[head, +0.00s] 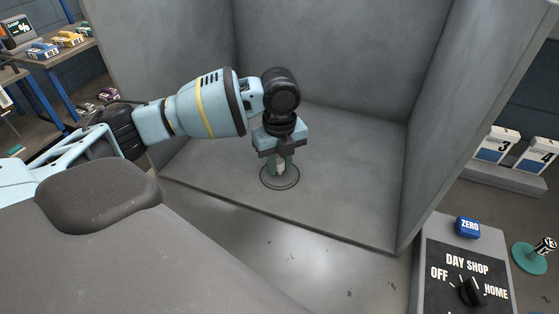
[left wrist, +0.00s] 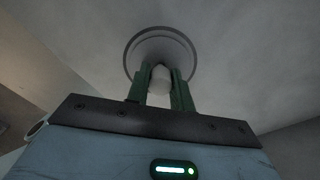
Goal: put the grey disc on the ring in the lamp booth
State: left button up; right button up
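My left gripper (head: 280,170) reaches into the grey lamp booth (head: 330,65) and points down at its floor. Its green fingers stand either side of a pale upright knob, which fills nearly all the gap; they look shut on it. The knob seems to belong to the grey disc (left wrist: 160,78), which is hard to tell from the grey floor. The dark ring (head: 296,184) on the booth floor surrounds the fingertips; it also shows in the left wrist view (left wrist: 128,62). Whether the disc touches the floor is unclear. My right gripper is out of view.
Booth walls stand behind and on both sides of the gripper; the floor around the ring is bare. A control panel (head: 440,255) with a knob and a blue ZERO button (head: 467,227) is at right. Numbered cards (head: 497,145) stand beyond, with a teal-based stamp (head: 530,260).

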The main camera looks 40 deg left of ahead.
aim_at(280, 161)
pick_arm(q)
jog(key=o, duration=0.4)
notch_tip(280, 161, up, 12)
jog(key=shift+r+p, duration=0.2)
jog(key=shift+p, duration=0.25)
